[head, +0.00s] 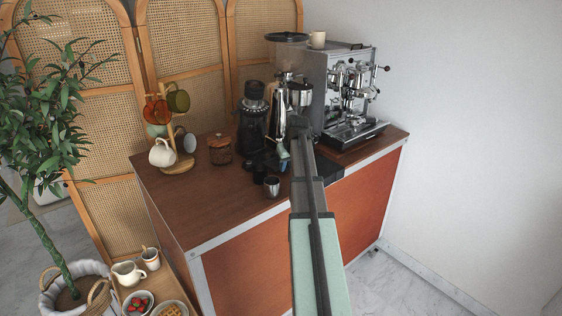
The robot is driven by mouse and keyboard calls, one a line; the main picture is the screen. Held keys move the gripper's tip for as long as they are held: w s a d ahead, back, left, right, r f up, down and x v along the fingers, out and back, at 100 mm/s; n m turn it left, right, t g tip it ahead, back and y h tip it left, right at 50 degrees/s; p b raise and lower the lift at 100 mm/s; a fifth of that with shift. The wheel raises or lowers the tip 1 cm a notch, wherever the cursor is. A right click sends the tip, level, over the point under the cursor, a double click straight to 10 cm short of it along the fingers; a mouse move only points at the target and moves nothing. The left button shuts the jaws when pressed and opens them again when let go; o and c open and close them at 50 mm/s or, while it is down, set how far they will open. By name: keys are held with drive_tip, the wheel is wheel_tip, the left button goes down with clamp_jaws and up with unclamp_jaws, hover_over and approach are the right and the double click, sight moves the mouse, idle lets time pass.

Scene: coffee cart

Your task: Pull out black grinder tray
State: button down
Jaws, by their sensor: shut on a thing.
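My gripper (282,163) is at the foot of the chrome grinder (281,112), just left of my forearm, and points down. It is small in the head view and its fingertips are hard to make out. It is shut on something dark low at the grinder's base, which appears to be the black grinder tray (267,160). The exact contact is hidden. I cannot tell how far the tray is out from the grinder.
A black grinder (252,125) stands to the left, with a small metal cup (271,186) near the counter's front edge. The espresso machine (350,95) stands at right. A wooden-lidded jar (219,150) and a mug tree (176,140) stand left. The counter's front left (205,205) is clear.

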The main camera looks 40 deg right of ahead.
drive_tip(key=shift+d, duration=0.1)
drive_tip(key=c, duration=0.9)
unclamp_jaws()
drive_tip(key=shift+r, duration=0.1)
drive_tip(key=v, duration=1.3)
drive_tip(key=shift+r, duration=0.3)
